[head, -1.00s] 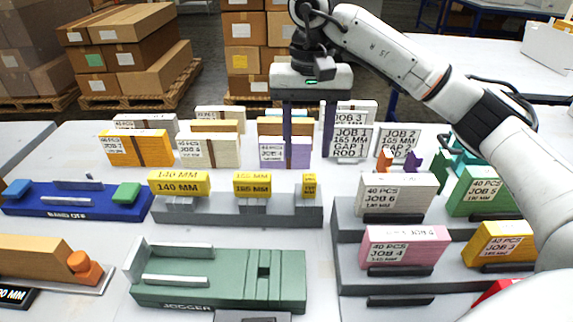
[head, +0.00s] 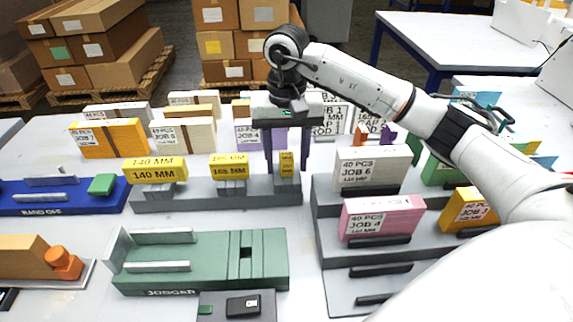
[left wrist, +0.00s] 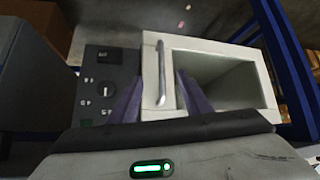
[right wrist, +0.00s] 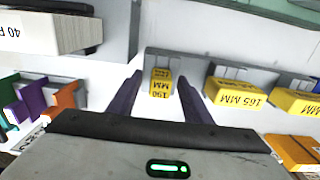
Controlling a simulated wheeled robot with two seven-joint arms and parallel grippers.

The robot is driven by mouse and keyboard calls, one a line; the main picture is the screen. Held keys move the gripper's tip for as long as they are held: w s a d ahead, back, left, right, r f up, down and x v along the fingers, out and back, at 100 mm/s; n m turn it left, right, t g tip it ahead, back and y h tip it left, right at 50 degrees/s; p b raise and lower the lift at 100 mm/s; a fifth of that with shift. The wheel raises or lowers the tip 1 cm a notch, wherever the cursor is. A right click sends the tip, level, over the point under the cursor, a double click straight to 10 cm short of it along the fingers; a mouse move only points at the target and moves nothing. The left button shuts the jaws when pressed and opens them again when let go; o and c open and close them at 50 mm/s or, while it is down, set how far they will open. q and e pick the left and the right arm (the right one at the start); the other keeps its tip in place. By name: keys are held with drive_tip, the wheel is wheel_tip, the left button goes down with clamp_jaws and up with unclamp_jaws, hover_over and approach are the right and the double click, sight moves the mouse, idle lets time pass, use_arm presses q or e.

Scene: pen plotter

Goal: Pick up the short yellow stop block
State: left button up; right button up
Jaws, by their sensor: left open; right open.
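The short yellow stop block (head: 286,164) stands at the right end of a grey rack (head: 217,197). It also shows in the right wrist view (right wrist: 160,82), a small yellow block with a dark number label. My right gripper (head: 276,160) is open above and around it in the head view, one finger to each side. In the right wrist view the open fingers (right wrist: 160,100) point toward the block with clear space on both sides; I see no contact. My left gripper (left wrist: 160,95) is open and empty, seen only in its wrist view.
Longer yellow blocks, 165 mm (head: 229,168) and 140 mm (head: 155,171), sit left on the same rack. A stepped grey stand with a white JOB 6 pack (head: 372,167) and pink JOB 4 pack (head: 383,217) is right. A green jogger (head: 200,262) lies in front. A pale box (left wrist: 213,50) faces my left gripper.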

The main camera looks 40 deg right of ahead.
clamp_jaws()
